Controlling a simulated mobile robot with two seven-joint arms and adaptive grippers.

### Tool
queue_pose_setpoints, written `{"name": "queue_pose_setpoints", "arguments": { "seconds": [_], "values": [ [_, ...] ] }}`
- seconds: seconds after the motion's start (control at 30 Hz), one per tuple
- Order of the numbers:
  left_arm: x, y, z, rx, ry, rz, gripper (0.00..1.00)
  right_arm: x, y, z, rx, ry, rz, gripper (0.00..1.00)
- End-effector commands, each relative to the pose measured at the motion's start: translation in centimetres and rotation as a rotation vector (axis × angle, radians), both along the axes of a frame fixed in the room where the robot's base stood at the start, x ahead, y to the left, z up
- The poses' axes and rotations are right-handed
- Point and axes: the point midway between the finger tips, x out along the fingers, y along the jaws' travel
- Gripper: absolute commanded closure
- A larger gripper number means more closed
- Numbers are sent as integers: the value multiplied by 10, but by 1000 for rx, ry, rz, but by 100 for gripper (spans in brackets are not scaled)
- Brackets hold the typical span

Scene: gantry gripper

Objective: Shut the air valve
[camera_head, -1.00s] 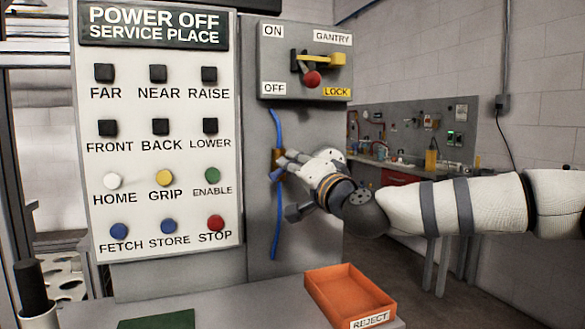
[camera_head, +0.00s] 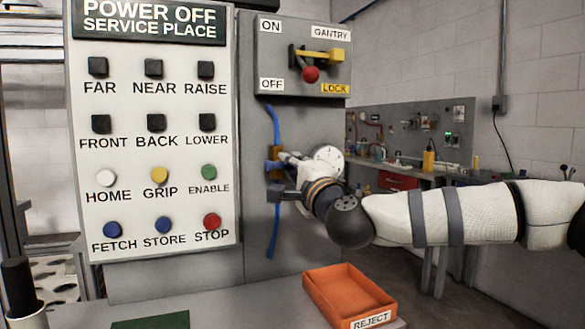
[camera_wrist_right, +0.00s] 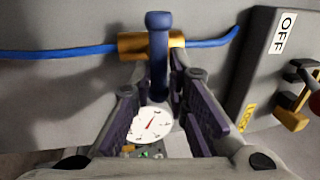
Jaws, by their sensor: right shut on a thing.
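The air valve has a brass body (camera_head: 273,160) on a blue hose (camera_head: 273,235) that runs down the grey panel. In the right wrist view, the brass body (camera_wrist_right: 130,45) carries a dark blue handle (camera_wrist_right: 158,50), which lies across the hose line in the picture. My right gripper (camera_head: 279,178) is at the valve, and in the right wrist view its fingers (camera_wrist_right: 160,85) are shut on the handle, one on each side. In the head view, the gripper hides most of the handle. My left gripper is in neither view.
A round white gauge (camera_wrist_right: 149,124) is close beside the fingers. A switch box with a red-knobbed lever (camera_head: 311,74) is above the valve. The button panel (camera_head: 155,215) stands to the left. An orange reject tray (camera_head: 345,292) sits on the bench below.

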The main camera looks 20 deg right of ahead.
Motion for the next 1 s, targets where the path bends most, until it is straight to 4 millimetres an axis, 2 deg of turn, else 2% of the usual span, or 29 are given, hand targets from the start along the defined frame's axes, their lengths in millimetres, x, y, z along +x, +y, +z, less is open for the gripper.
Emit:
{"name": "queue_pose_setpoints", "arguments": {
  "seconds": [0.5, 0.53, 0.6, 0.87, 1.0],
  "values": [
    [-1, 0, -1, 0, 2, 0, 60, 0, 1, -4, 18, 8, 3, 100],
    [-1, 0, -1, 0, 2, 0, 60, 0, 1, -4, 18, 8, 3, 78],
    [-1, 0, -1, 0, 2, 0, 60, 0, 1, -4, 17, 8, 2, 67],
    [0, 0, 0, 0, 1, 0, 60, 0, 0, -2, 16, 5, 1, 67],
    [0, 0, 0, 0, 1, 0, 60, -16, 0, -5, 16, 5, 2, 67]
  ]
}}
